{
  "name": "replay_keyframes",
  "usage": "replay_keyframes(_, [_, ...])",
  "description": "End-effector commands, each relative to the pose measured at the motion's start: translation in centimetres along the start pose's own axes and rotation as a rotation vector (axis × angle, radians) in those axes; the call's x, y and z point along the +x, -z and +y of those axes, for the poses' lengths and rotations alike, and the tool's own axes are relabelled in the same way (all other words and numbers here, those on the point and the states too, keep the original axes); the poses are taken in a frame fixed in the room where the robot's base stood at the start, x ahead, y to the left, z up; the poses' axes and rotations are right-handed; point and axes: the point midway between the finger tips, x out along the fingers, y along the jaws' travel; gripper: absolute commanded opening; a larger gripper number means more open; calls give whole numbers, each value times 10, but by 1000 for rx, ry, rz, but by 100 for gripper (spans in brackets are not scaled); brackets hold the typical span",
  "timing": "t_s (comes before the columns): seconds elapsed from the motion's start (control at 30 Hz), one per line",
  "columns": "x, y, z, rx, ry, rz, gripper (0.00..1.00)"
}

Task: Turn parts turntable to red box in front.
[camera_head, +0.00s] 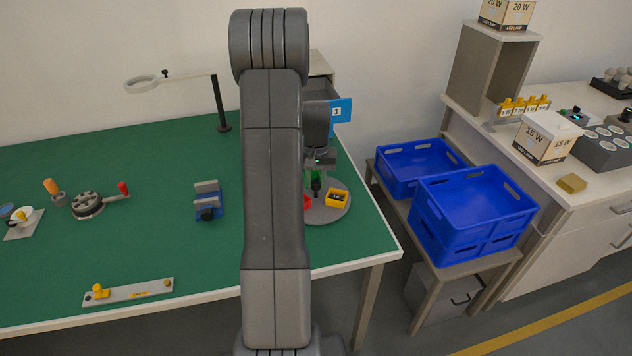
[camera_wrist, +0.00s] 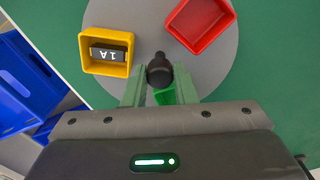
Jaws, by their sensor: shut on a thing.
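The parts turntable is a round grey disc (camera_head: 325,213) at the right end of the green table; its surface also shows in the wrist view (camera_wrist: 155,22). A dark round knob (camera_wrist: 159,70) stands at its centre. A yellow box (camera_head: 337,198) sits on the disc's right side in the head view and holds a dark part marked 1A, seen in the wrist view (camera_wrist: 106,50). A red box (camera_wrist: 200,22) looks empty; my arm mostly hides it in the head view. My gripper (camera_wrist: 160,82) has its green fingers shut on the knob. Something green shows between the fingers.
A blue vise (camera_head: 208,201) stands left of my arm. A magnifier lamp (camera_head: 222,110) stands behind. Blue crates (camera_head: 470,215) are on a low bench to the right. A drawer unit with a blue sign (camera_head: 341,115) is behind the turntable.

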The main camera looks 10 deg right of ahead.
Motion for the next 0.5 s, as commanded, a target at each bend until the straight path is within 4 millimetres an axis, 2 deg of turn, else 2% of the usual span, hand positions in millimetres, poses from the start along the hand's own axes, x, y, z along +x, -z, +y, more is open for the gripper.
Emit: replay_keyframes(0.5, [0,1,0,-257,0,2,0])
